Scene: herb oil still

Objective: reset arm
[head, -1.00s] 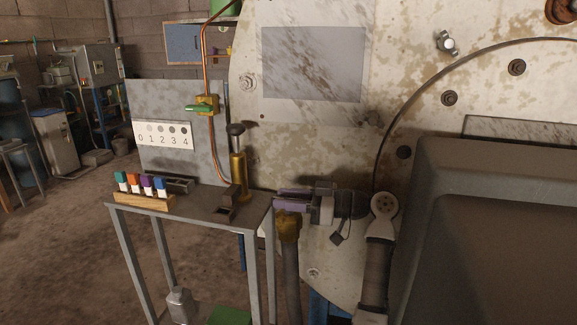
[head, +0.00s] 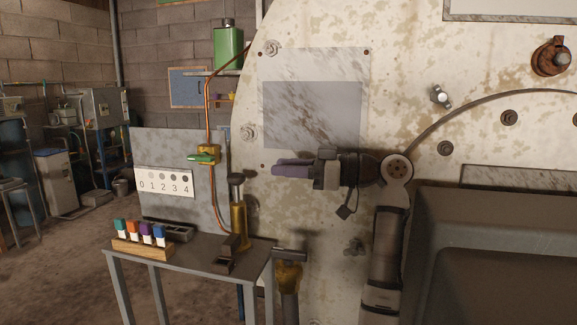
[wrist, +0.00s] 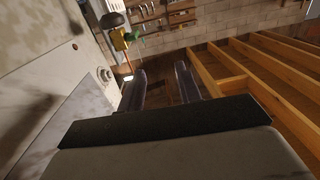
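My gripper (head: 276,168) is in the middle of the head view, pointing left in front of the pale, stained metal wall (head: 408,85). Its purple fingers look nearly in line from the side there. In the wrist view, my gripper (wrist: 160,88) shows two dark fingers apart with a clear gap and nothing between them. It is above a brass fitting with a dark crossbar (head: 289,272), apart from it. My forearm hangs down from the elbow joint right of the gripper.
A grey metal table (head: 200,258) at left bears a wooden rack (head: 142,249) of colour-capped vials and a brass cylinder (head: 238,215). A number card (head: 164,182) and a green-handled valve (head: 203,157) are behind. Wooden beams (wrist: 268,75) show in the wrist view.

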